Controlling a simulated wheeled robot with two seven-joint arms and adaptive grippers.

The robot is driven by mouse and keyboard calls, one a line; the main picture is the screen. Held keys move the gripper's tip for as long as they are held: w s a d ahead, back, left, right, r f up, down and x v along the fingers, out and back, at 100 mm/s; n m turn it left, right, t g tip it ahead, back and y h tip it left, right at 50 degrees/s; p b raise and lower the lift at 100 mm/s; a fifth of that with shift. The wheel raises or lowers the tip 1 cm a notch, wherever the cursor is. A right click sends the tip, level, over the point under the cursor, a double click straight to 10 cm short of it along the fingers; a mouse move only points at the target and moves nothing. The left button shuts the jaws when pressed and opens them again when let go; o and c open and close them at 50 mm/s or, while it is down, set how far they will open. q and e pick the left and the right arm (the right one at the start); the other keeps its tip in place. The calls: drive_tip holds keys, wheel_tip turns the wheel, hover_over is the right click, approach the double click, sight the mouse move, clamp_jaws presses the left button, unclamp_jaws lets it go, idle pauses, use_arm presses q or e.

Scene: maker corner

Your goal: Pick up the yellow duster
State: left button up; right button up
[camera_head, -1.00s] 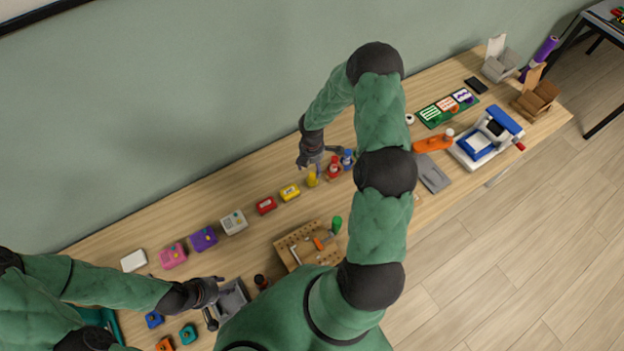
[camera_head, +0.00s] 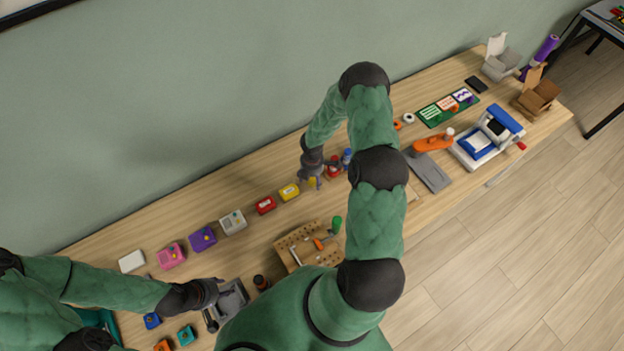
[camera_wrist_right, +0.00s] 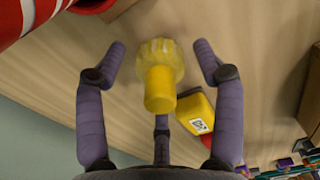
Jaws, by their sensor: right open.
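The yellow duster (camera_wrist_right: 160,88) has a round handle and a paler, fluffy-looking head. In the right wrist view it sits between the spread fingers of my right gripper (camera_wrist_right: 160,50), with gaps on both sides. My right gripper is open and holds nothing. In the head view my right gripper (camera_head: 322,173) is low over the table, right at the duster (camera_head: 312,183), whose lower part is partly hidden by the fingers. My left gripper (camera_head: 214,300) looks open, its fingers spread, over a grey tray at the front left.
Red (camera_head: 333,170) and blue (camera_head: 347,158) bottles stand close to the right of my right gripper. A yellow box (camera_head: 289,192) and a red box (camera_head: 265,205) lie to its left. A wooden pegboard (camera_head: 296,239) is in front. The grey tray (camera_head: 233,296) lies beside my left gripper.

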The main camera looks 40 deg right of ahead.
drive_tip(key=c, duration=1.2)
drive_tip(key=shift+o, duration=0.2)
drive_tip(key=shift+r, duration=0.1)
drive_tip(key=shift+r, duration=0.5)
use_arm(q)
drive_tip(key=shift+r, duration=0.15)
use_arm(e)
wheel_tip(320, 180, up, 2)
drive_tip(key=shift+r, duration=0.15)
use_arm(q)
drive_tip(key=shift+f+b, duration=0.7)
drive_tip(key=shift+f, duration=0.25)
use_arm(e)
drive_tip(key=s+a+r, duration=0.8)
drive_tip(key=s+r, duration=0.1)
drive_tip(key=s, duration=0.2)
drive_tip(key=shift+a+r, duration=0.25)
drive_tip(key=shift+a, duration=0.05)
